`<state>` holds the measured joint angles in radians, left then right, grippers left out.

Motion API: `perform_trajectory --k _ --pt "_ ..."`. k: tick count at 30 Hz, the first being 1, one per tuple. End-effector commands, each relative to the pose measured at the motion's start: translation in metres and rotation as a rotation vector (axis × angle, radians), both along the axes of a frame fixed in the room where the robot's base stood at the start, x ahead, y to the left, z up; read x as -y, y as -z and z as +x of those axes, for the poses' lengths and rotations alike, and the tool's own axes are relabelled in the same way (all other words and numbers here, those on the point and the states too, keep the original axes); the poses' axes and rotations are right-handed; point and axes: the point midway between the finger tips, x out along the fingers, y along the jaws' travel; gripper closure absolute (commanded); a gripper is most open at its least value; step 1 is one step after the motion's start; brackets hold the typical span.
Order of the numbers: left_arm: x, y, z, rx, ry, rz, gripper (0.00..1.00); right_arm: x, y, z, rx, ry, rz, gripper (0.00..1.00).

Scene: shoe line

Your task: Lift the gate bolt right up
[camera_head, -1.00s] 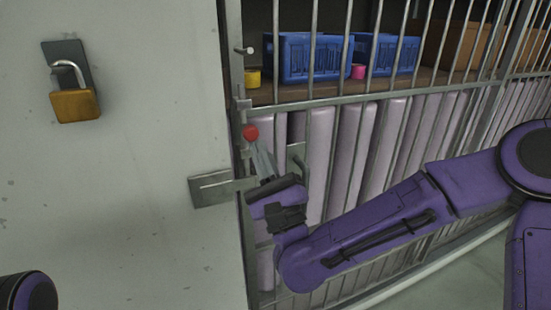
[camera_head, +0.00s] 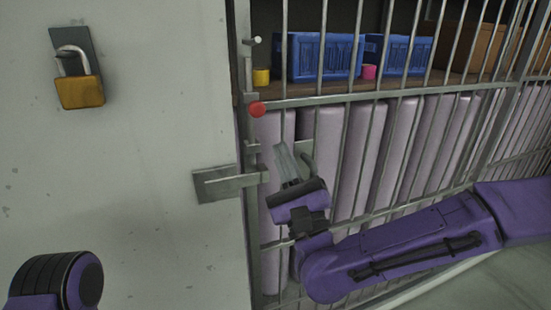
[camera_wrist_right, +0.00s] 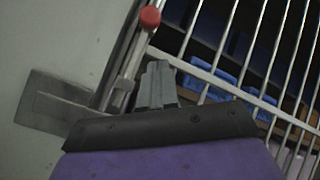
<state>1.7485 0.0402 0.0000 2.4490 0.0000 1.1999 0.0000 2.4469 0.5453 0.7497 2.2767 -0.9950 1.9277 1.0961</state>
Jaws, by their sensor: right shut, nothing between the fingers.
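The gate bolt is an upright rod with a red knob (camera_head: 257,109), at the left edge of the barred gate. The knob is about level with the gate's upper cross rail. In the right wrist view the red knob (camera_wrist_right: 150,17) stands on the rod, beyond my fingertips and a little left of them. My right gripper (camera_head: 292,151) is shut and empty, below and right of the knob, apart from it, in front of the bars. Its closed fingers (camera_wrist_right: 157,78) also show in the wrist view. My left gripper is out of view; only part of my left arm shows at lower left.
A metal latch plate (camera_head: 218,187) sits on the pale wall left of the gate. An open-shackled padlock (camera_head: 80,91) hangs higher on that wall. Behind the bars are blue crates (camera_head: 320,57) on a shelf and pale rolls (camera_head: 367,150).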

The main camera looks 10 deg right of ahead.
Motion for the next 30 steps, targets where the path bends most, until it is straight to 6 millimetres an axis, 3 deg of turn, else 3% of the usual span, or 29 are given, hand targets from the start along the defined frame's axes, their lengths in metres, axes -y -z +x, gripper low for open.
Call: perform_trajectory --k 3,8,9,12,25,28,29,30 --pt "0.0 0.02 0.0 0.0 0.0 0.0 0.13 0.005 0.024 -0.024 0.0 -0.005 0.0 1.0" --pt "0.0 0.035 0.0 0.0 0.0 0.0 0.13 0.012 0.043 -0.05 0.0 -0.004 0.001 1.0" --pt "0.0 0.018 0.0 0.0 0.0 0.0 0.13 0.013 0.037 -0.053 -0.003 -0.004 -0.002 1.0" --pt "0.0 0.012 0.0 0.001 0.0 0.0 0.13 0.015 0.044 -0.061 -0.001 -0.002 -0.002 1.0" --pt "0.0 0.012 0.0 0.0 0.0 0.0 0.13 0.016 0.051 -0.066 0.002 0.003 -0.01 1.0" --pt "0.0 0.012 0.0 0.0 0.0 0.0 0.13 0.007 0.059 -0.063 0.009 0.086 -0.202 1.0" --pt "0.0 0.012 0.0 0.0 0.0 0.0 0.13 0.006 0.071 -0.055 -0.017 0.144 -0.321 1.0" --pt "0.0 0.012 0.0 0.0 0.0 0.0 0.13 0.005 0.1 -0.044 -0.078 0.213 -0.511 1.0"
